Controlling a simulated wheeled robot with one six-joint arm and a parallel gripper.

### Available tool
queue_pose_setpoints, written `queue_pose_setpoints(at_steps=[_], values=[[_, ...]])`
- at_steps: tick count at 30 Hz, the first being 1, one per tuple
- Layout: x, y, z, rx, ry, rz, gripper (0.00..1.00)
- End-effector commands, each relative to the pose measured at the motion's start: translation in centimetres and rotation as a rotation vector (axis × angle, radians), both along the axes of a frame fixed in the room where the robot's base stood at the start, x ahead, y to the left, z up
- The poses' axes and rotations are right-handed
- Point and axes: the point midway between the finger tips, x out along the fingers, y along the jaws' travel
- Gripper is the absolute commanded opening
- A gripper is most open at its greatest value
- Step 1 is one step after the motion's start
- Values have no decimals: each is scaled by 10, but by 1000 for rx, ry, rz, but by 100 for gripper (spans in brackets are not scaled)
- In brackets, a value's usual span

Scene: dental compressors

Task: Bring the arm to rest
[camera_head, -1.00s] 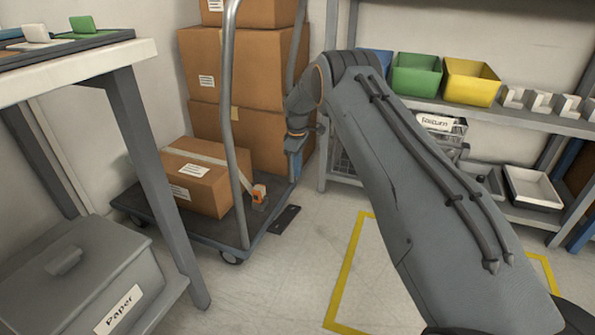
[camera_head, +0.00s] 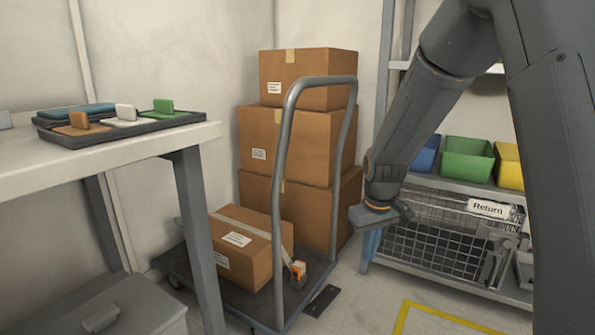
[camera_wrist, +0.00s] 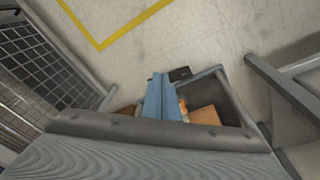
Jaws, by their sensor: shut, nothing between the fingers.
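My arm reaches down from the upper right in the head view, bent at the elbow. My gripper (camera_wrist: 160,80) shows in the wrist view as two blue fingers pressed together, with nothing between them. In the head view the gripper is mostly hidden below the wrist, and only a bit of blue shows there. It hangs in the air between the cart and the shelf rack, apart from both as far as I can tell.
A flat cart (camera_head: 228,297) carries stacked cardboard boxes (camera_head: 305,140) and a smaller box (camera_head: 245,250). A shelf rack at right holds a wire basket (camera_head: 430,240) and coloured bins (camera_head: 466,160). A table (camera_head: 150,145) with a tray stands left. Yellow-marked floor (camera_wrist: 185,35) is clear.

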Motion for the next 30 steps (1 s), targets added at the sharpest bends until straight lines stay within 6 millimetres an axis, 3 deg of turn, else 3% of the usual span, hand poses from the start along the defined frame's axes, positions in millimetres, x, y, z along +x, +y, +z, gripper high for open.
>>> queue_pose_setpoints(at_steps=[1,6,19,23,30], values=[[-24,-2,7,7,-8,-37,0],[-90,-5,14,30,-33,-159,0],[-198,-10,12,70,-66,-345,0],[-203,21,28,79,-48,-278,0],[-229,75,56,98,-8,-154,0]])
